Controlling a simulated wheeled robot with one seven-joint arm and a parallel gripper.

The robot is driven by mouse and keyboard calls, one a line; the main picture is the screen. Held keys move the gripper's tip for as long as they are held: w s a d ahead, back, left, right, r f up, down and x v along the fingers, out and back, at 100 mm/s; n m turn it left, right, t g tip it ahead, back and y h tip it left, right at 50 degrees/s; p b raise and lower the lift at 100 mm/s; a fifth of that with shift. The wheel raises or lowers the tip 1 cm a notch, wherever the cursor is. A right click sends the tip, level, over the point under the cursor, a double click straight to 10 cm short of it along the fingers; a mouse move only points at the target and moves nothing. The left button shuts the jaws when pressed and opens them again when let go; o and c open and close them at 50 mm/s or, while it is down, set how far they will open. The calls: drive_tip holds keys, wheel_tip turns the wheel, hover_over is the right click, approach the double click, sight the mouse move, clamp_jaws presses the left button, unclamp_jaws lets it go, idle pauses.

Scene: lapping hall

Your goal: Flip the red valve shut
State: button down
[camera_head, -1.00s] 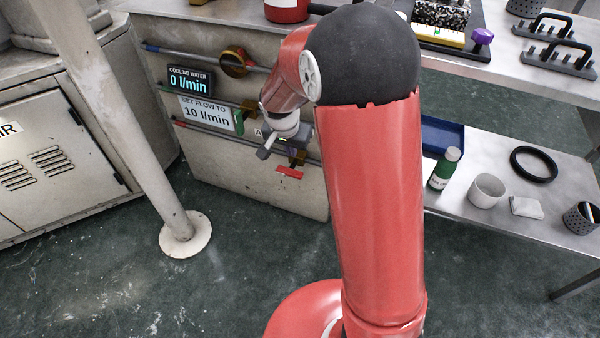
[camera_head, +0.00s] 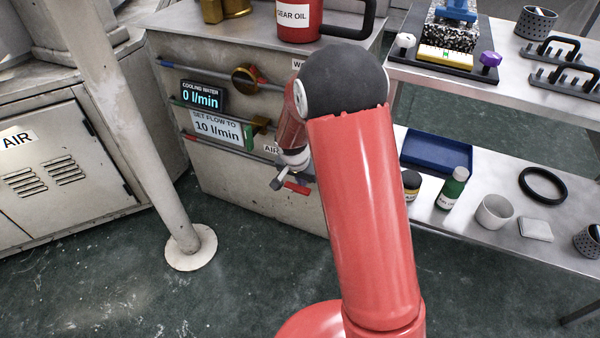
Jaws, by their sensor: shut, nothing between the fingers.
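The red valve's flat handle (camera_head: 298,187) shows low on the right of the cabinet front, at the end of the lowest pipe. It lies roughly along the line of that pipe. My gripper (camera_head: 276,184) is shut and empty, pointing down and left. In the picture its tips lie just left of the red handle; I cannot tell whether they touch it. My wrist covers the valve's body and the pipe's right end.
Above are pipes with a round brass-coloured valve (camera_head: 245,80) and a yellow handle (camera_head: 261,122). A display (camera_head: 202,96) reads 0 l/min; a sign (camera_head: 217,128) says set flow to 10 l/min. A post (camera_head: 150,160) stands left, a bench shelf (camera_head: 470,222) right.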

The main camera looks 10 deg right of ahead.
sight(304, 189)
drive_tip(key=shift+x, duration=1.75)
